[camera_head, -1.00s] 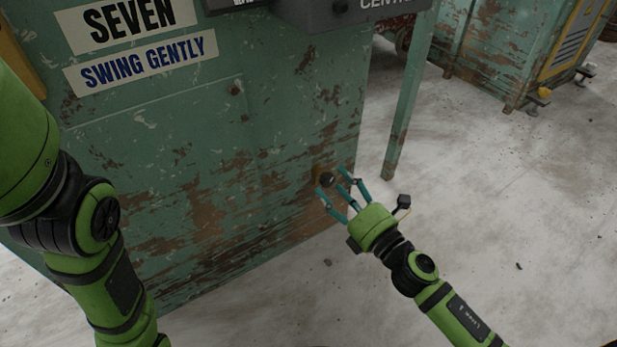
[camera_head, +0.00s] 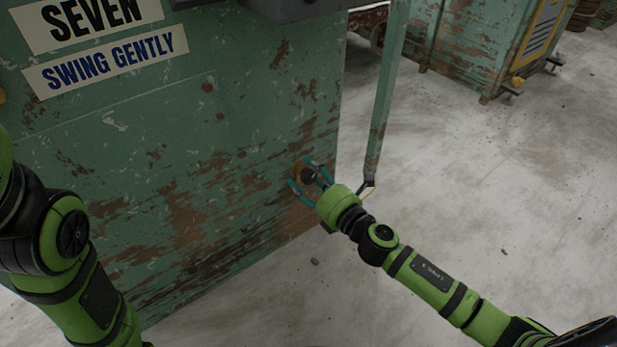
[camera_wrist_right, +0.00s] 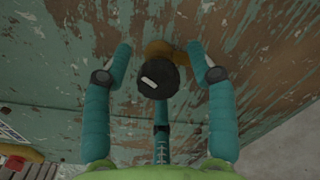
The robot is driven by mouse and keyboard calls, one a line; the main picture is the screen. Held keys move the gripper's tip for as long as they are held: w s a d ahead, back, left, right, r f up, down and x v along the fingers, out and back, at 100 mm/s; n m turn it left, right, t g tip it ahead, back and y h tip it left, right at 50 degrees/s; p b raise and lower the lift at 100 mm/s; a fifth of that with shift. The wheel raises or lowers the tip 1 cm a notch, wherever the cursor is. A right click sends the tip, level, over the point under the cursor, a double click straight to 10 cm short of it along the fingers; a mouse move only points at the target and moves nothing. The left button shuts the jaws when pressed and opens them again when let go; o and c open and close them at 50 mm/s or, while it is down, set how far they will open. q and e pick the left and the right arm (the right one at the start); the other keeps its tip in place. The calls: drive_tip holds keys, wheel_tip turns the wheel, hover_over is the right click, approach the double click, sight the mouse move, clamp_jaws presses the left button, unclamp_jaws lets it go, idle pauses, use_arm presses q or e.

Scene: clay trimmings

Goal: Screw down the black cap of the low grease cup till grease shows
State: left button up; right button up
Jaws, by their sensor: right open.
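The black cap (camera_head: 308,176) of the low grease cup is a small round knob low on the green machine panel, near its right edge. In the right wrist view the cap (camera_wrist_right: 158,79) has a white mark on its face. A brass-coloured part (camera_wrist_right: 160,49) shows behind it at the panel. My right gripper (camera_head: 306,178) is open, with teal fingers on either side of the cap. In the right wrist view its fingers (camera_wrist_right: 160,62) stand apart from the cap, with gaps visible. My left arm comes in at the left, but its gripper is out of view. No grease can be made out.
The worn green panel (camera_head: 150,130) carries signs reading "SEVEN" and "SWING GENTLY" (camera_head: 105,65). A thin green post (camera_head: 386,95) stands just right of the right gripper. Another green cabinet (camera_head: 475,45) is at the back right. The pale floor (camera_head: 480,190) is mostly clear.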

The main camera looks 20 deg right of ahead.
drive_tip(key=c, duration=1.2)
drive_tip(key=shift+o, duration=0.2)
